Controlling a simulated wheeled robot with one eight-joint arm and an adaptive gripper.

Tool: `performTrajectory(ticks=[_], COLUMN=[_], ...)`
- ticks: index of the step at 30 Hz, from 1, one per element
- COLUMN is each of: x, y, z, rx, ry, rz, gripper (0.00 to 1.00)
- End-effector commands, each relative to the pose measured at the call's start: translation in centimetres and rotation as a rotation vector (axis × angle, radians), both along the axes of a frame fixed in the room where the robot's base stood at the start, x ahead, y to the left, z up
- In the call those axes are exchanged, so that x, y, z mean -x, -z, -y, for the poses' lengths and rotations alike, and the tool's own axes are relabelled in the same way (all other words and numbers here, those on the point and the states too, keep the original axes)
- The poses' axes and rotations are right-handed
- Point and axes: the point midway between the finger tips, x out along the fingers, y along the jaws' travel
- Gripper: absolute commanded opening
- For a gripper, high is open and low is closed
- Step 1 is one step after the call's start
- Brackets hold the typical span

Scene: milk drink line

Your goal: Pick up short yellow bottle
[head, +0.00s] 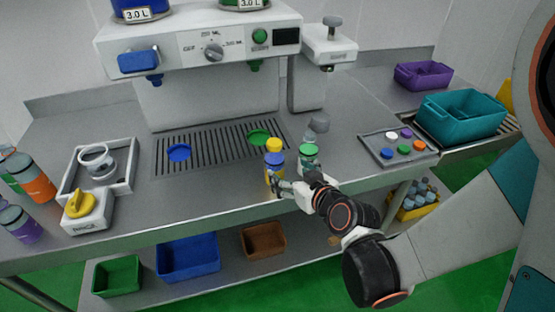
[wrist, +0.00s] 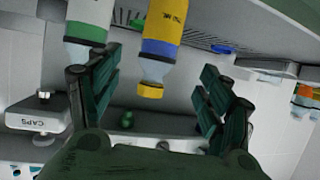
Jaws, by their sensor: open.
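The short yellow bottle (head: 273,176) stands upright near the front edge of the counter in the head view, with a yellow cap and a blue band. In the wrist view the yellow bottle (wrist: 165,25) appears upside down, its cap pointing toward the bottom of the picture. My gripper (wrist: 160,78) is open, with one finger on each side of the bottle in that picture. I cannot tell whether either finger touches it. In the head view my gripper (head: 284,186) is low beside the bottle, at its right, and partly covers its lower part.
The dispensing machine (head: 200,40) and drip grate (head: 215,146) are behind. Open counter lies to the left.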

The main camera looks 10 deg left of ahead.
Motion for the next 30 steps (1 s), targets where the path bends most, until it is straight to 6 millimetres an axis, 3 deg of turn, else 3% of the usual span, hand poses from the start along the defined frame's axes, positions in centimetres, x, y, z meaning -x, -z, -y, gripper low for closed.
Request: performTrajectory(ticks=[6,17,25,30], x=[-2.8,-4.4,-7.2,-7.6], y=[1.6,2.4,3.6,3.6], z=[-2.4,-3.9,-6.1,-6.5], rx=[-0.001,-0.001,-0.001,-0.001], ry=[0.000,0.001,0.001,0.002], rz=[0.000,-0.001,-0.001,-0.001], gripper=[0.72,0.72,0.72,0.72])
